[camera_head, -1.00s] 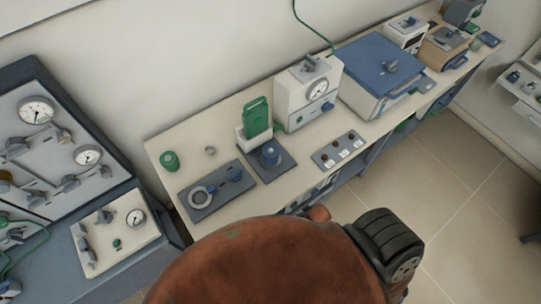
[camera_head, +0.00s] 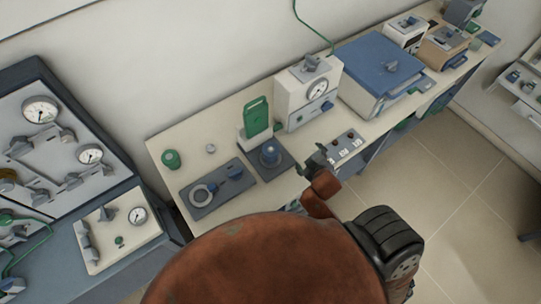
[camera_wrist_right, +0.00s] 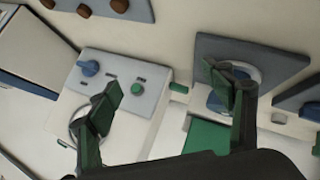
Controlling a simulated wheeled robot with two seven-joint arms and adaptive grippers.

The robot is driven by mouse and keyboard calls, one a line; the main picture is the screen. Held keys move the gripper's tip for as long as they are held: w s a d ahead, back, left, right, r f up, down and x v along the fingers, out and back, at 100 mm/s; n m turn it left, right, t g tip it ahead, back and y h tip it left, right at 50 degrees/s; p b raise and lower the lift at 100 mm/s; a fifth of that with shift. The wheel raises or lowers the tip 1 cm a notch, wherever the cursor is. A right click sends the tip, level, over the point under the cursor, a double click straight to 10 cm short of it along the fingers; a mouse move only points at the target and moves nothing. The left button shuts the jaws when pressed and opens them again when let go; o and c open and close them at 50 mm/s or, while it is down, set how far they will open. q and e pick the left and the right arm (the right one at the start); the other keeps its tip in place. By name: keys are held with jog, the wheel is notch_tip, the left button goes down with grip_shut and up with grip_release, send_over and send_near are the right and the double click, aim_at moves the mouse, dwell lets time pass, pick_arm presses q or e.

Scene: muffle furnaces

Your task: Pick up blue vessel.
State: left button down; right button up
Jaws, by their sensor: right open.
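The blue vessel (camera_head: 269,154) stands upright on a dark plate (camera_head: 283,170) in front of a green-faced device (camera_head: 256,117) on the long bench. In the right wrist view, the vessel (camera_wrist_right: 215,103) is partly hidden behind one finger. My right gripper (camera_head: 318,158) is over the bench's front edge, to the right of the vessel and apart from it. In the right wrist view, the gripper (camera_wrist_right: 168,88) has its two fingers spread wide with nothing between them. My left gripper is not in view.
A dark plate with a ring and a blue knob (camera_head: 201,203) lies left of the vessel. A small switch panel (camera_head: 347,147) is beside my right gripper. A white gauge box (camera_head: 305,96) and a blue-lidded box (camera_head: 378,65) stand behind. A green jar (camera_head: 171,159) is far left.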

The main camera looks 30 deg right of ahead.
jog(key=w+a+r+n+t+y, duration=0.1)
jog(key=w+a+r+n+t, duration=0.1)
jog(key=w+r+n+t, duration=0.45)
jog(key=w+a+r+n+t+y, duration=0.1)
jog(key=w+a+r+n+t, duration=0.15)
jog(key=w+r, duration=0.7)
jog(key=a+r+n+g+y, duration=0.1)
jog(key=a+r+n+y, duration=0.7)
jog(key=a+n+y, duration=0.7)
jog(key=n+g+h, duration=0.9)
jog(key=n+g, duration=0.5)
jog(key=n, duration=0.4)
send_over(271, 149)
jog(key=s+d, duration=0.2)
jog(key=f, duration=2)
jog(key=shift+w, duration=0.2)
jog(key=shift+d+f, duration=0.1)
jog(key=shift+f, duration=0.2)
jog(key=p+x, duration=0.2)
jog(key=x, duration=0.4)
jog(key=shift+s, duration=0.1)
jog(key=shift+a+f, duration=0.25)
jog(key=shift+f, duration=0.25)
